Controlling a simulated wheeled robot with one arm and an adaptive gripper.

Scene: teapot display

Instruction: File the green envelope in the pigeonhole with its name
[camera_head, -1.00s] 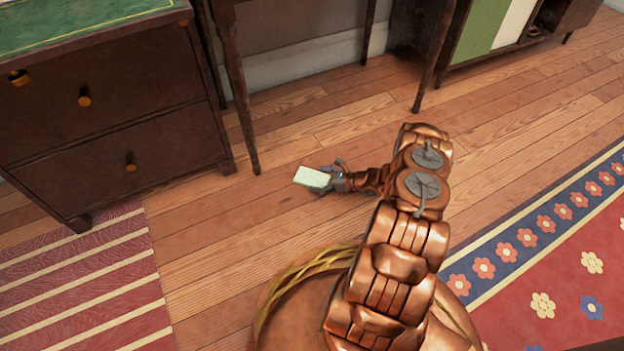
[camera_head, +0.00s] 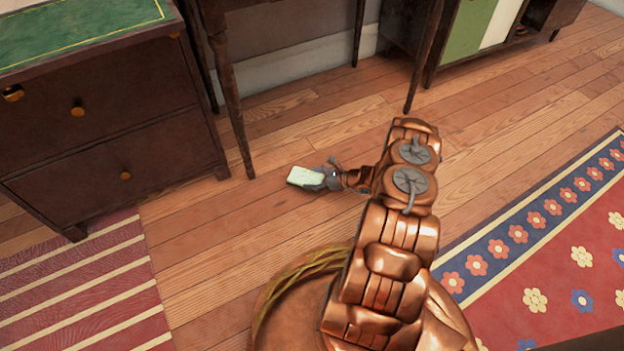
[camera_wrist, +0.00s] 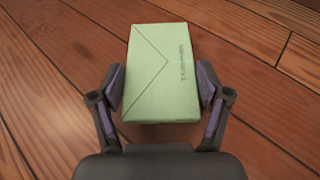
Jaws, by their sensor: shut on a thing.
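The green envelope (camera_wrist: 155,85) is pale green, with a flap line and small dark lettering too small to read. My gripper (camera_wrist: 161,97) is shut on it, with a finger on either side of its near part in the wrist view. In the head view the envelope (camera_head: 305,177) shows flat side up, held out to the left of my gripper (camera_head: 322,178) over the wooden floor. I cannot tell its exact height above the boards. No pigeonhole shows in either view.
A dark drawer cabinet (camera_head: 108,135) with a green top stands at the left. Thin dark table legs (camera_head: 232,105) rise behind the envelope. A striped rug (camera_head: 80,285) lies at lower left, a flowered rug (camera_head: 545,265) at right. A green-and-white-fronted cabinet (camera_head: 468,30) stands at the back right.

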